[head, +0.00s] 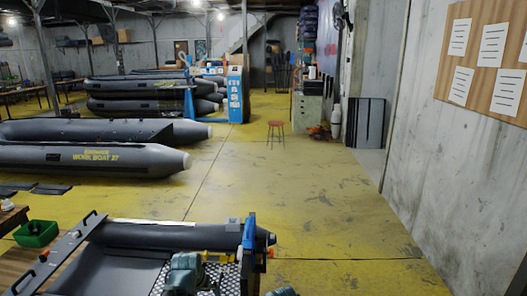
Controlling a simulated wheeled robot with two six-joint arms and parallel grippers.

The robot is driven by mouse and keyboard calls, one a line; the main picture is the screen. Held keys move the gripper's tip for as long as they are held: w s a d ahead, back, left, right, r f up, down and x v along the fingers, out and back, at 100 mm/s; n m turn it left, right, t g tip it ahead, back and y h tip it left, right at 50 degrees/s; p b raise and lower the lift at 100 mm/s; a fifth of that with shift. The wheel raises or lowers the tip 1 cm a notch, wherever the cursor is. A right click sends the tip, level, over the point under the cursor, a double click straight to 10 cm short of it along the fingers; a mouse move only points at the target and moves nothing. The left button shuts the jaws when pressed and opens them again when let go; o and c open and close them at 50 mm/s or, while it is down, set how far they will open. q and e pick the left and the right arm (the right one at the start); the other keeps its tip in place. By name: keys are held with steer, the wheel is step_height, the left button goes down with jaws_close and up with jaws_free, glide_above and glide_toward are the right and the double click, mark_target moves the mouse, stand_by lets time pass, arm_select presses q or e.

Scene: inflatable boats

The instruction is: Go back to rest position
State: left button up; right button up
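Neither of my grippers can be made out in the head view. Greyish-green rounded parts show at the bottom edge, left of and near the middle; I cannot tell whether they belong to my arms. Nothing is seen held.
A grey work boat (90,160) lies on the floor beyond. A red stool (276,128) stands ahead. The yellow floor (300,200) is clear up to the concrete wall (440,170) at right.

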arm_select(q)
steer(key=b+x, duration=0.9)
steer(key=x, duration=0.2)
steer(key=shift+s, duration=0.1)
